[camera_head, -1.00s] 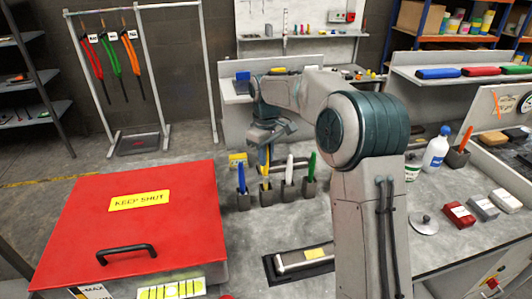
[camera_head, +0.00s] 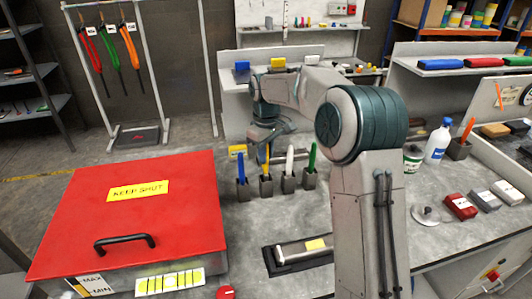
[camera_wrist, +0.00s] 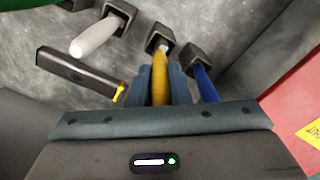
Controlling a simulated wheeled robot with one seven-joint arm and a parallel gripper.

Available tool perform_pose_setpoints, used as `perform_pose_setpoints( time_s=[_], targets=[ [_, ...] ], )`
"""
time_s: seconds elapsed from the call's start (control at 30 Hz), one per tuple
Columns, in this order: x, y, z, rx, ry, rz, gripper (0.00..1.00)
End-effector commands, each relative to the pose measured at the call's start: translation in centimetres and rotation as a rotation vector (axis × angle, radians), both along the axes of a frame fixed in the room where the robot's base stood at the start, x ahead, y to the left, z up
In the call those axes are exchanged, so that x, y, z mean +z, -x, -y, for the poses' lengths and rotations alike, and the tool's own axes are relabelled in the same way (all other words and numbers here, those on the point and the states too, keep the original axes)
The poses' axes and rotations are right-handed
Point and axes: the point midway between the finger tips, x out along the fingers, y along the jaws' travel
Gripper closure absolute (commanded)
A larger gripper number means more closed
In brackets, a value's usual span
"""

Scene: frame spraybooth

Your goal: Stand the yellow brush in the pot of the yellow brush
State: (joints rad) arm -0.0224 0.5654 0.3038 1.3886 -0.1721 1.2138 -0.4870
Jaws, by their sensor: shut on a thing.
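The yellow brush (camera_wrist: 160,80) is held upright between the fingers of my gripper (camera_wrist: 160,90), which is shut on it. Its lower end is at the mouth of a dark grey square pot (camera_wrist: 151,43); how deep it sits in it is hard to tell. In the head view the yellow brush (camera_head: 265,162) shows below my gripper (camera_head: 264,151), directly over its pot (camera_head: 266,188), second from the left in a row.
A blue brush (camera_head: 241,166) stands in the pot to the left; a white brush (camera_head: 290,158) and a green brush (camera_head: 312,157) stand in pots to the right. In the wrist view a dark bar (camera_wrist: 80,75) lies close left of my fingers. A red lid (camera_head: 150,220) is at left.

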Motion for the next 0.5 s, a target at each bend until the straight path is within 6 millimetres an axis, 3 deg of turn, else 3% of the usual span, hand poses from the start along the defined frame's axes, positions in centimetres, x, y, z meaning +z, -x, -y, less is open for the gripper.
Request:
perform_pose_setpoints(
  time_s=[0.5],
  targets=[
    [-1.14,0.01,0.0,0.0,0.001,-0.001,1.0]
  ],
)
